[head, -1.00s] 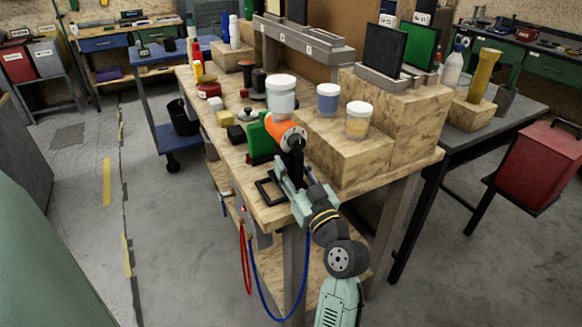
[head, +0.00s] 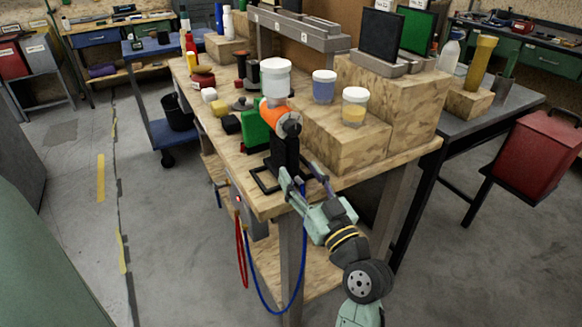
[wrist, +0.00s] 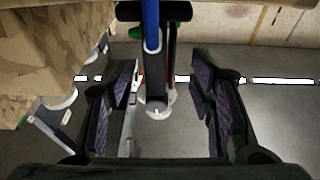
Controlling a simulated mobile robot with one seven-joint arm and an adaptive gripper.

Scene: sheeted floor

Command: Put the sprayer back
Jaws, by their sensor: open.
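The sprayer has an orange body (head: 273,112), a black front and a white-lidded clear cup (head: 275,78) on top. It stands upright on a black frame-like stand (head: 264,181) at the table's near corner. A blue hose (wrist: 152,25) shows in the wrist view, in front of a dark upright part that I cannot clearly identify. My gripper (head: 304,181) is open and empty, just right of and below the sprayer's black lower part. In the wrist view both fingers (wrist: 165,95) are spread wide, with nothing gripped between them.
The wooden workbench (head: 318,184) holds wooden blocks with a blue jar (head: 323,88) and a yellow jar (head: 354,107) right of the sprayer. A green box (head: 254,128) is behind it. Red and blue hoses hang below the near corner.

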